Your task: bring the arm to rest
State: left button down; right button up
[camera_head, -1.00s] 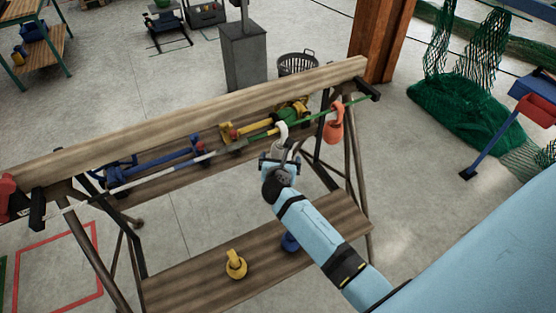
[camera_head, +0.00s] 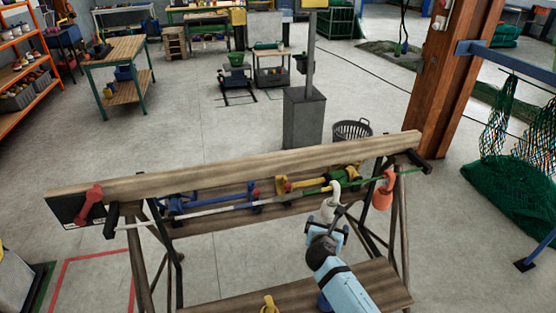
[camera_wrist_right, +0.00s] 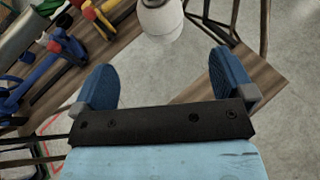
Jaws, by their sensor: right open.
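My right arm comes up from the bottom in the head view. Its gripper (camera_head: 328,228) is just in front of and below a white hooked piece (camera_head: 330,205) hanging on the long rod (camera_head: 232,208). In the right wrist view the blue fingers (camera_wrist_right: 165,82) are spread wide with nothing between them. The white piece (camera_wrist_right: 161,17) shows beyond them at the top edge, apart from both fingers. My left gripper is in neither view.
An orange hooked piece (camera_head: 383,190) hangs right of the white one. A wooden beam (camera_head: 240,166) on trestle legs stands behind the rod. A wooden post (camera_head: 455,80) and green net (camera_head: 510,190) stand right.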

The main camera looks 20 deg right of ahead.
jog(key=s+a+f+m+y, duration=0.3)
jog(key=s+f+m, duration=0.1)
jog(key=s+m, duration=0.15)
jog(key=s+a+f+m+y, duration=0.3)
jog(key=s+m, duration=0.2)
jog(key=s, duration=0.2)
jog(key=s+a+m+y, duration=0.2)
jog(key=s+a+m, duration=0.1)
jog(key=s+m, duration=0.4)
jog(key=s+a+m+y, duration=0.2)
jog(key=s+a+m, duration=0.2)
jog(key=s+m, duration=0.4)
jog(key=shift+s+a+y, duration=0.15)
jog(key=shift+s+y, duration=0.05)
jog(key=shift+y, duration=0.1)
